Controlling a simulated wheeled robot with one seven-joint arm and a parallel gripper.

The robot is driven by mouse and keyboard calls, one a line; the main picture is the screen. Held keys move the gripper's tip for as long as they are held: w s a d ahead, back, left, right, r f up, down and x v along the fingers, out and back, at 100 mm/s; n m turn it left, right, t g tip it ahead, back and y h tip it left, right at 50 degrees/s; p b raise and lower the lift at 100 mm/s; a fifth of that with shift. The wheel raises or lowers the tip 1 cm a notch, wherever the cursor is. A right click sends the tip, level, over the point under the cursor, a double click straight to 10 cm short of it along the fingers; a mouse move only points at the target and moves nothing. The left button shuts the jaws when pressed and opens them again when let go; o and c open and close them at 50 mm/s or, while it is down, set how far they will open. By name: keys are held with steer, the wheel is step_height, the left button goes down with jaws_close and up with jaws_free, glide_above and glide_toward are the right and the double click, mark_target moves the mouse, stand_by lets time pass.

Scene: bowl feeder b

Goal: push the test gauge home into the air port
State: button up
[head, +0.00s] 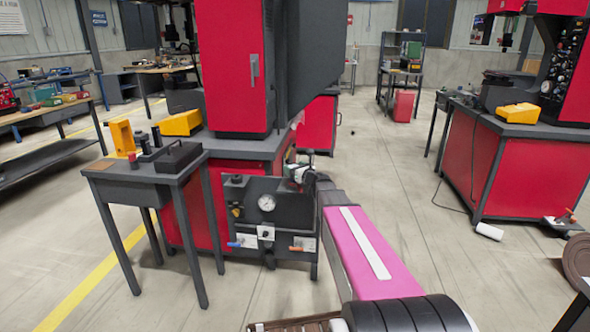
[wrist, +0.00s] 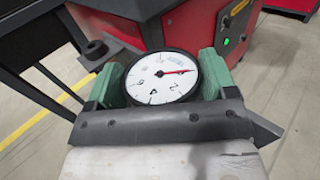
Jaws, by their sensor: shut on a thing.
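The test gauge (wrist: 158,80) has a round white dial, a dark rim and a red needle. In the wrist view it sits between the green finger pads of my gripper (wrist: 160,76), which is shut on it. In the head view my gripper (head: 299,174) is at the upper right of a dark panel (head: 285,218), and the gauge there is small and hard to make out. A dark round fitting (wrist: 96,49) stands left of the gauge in the wrist view, apart from it. I cannot tell which fitting is the air port. The gauge's stem is hidden.
The panel carries a fixed dial gauge (head: 266,203), a blue-handled valve (head: 241,242) and an orange-handled valve (head: 301,248). A small dark table (head: 140,184) stands to its left, and a red machine (head: 232,65) rises behind.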

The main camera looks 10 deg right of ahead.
steer(key=o, duration=1)
steer(key=shift+c, duration=0.2)
steer(key=v, duration=1.1)
steer(key=s+a+f+n+g, duration=0.95)
steer(key=s+f+n, duration=0.2)
steer(key=n, duration=0.55)
steer(key=s+d+f+n+g+h, duration=0.2)
steer(key=s+f+n+g+h, duration=0.1)
steer(key=s+n, duration=0.3)
steer(key=s+d+f+n+g+h, duration=0.2)
steer(key=s+f+n+g+h, duration=0.1)
steer(key=s+n, duration=0.4)
steer(key=shift+s+f+n+h, duration=0.3)
steer(key=shift+s+f+h, duration=0.2)
steer(key=shift+s+h, duration=0.6)
